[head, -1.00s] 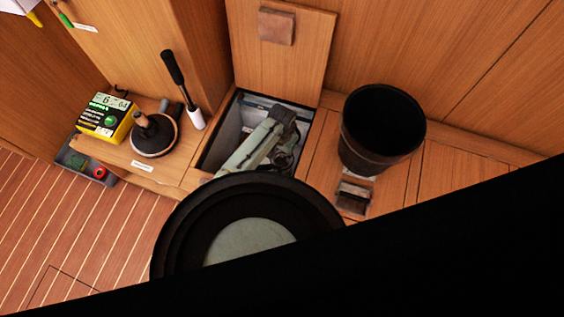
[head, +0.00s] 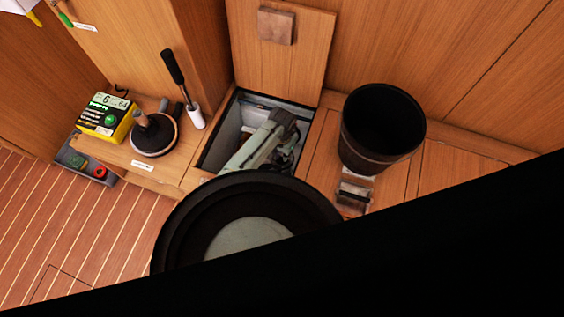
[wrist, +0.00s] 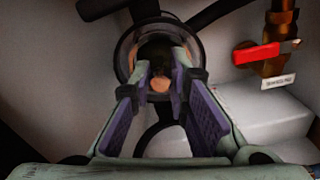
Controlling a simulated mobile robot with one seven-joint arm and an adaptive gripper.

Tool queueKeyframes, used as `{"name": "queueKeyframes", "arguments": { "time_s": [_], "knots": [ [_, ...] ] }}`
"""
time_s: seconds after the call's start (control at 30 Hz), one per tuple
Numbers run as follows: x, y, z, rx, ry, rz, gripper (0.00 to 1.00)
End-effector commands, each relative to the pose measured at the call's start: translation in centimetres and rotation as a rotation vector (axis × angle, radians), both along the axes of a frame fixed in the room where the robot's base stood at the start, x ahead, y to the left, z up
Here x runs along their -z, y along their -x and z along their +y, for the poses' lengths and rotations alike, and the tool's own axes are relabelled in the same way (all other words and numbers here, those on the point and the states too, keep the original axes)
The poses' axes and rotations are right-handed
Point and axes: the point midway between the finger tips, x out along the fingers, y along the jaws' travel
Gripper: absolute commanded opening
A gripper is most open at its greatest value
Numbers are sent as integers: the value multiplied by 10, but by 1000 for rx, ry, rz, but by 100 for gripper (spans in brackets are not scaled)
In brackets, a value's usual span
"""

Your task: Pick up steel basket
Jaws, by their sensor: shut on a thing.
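My gripper (wrist: 164,66) reaches down into a round housing with a clear rim (wrist: 123,58) in the wrist view. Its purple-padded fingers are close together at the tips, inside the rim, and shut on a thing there. The steel basket itself is hard to make out; the inside of the housing is dark and largely hidden by the fingers. A small orange-brown patch shows between them. In the head view my pale green arm end (head: 262,137) is down in the open locker (head: 223,138), and the fingertips cannot be made out.
A red-handled valve (wrist: 256,54) is right of the housing, above a white block (wrist: 262,128). Dark hoses run around the housing. The locker's walls are close about my arm. A black bucket (head: 381,130) stands right of the locker; a plunger-like tool (head: 154,135) and yellow box (head: 105,118) are left.

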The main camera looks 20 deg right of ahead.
Motion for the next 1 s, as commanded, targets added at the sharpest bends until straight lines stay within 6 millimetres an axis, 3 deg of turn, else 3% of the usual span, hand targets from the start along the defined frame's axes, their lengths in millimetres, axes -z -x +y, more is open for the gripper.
{"name": "queueKeyframes", "arguments": {
  "time_s": [0.63,0.77,1.0],
  "knots": [
    [-6,-1,0,1,2,-1,0],
    [-20,-1,0,0,2,-3,0],
    [-62,-1,0,1,3,-3,0]
  ]
}}
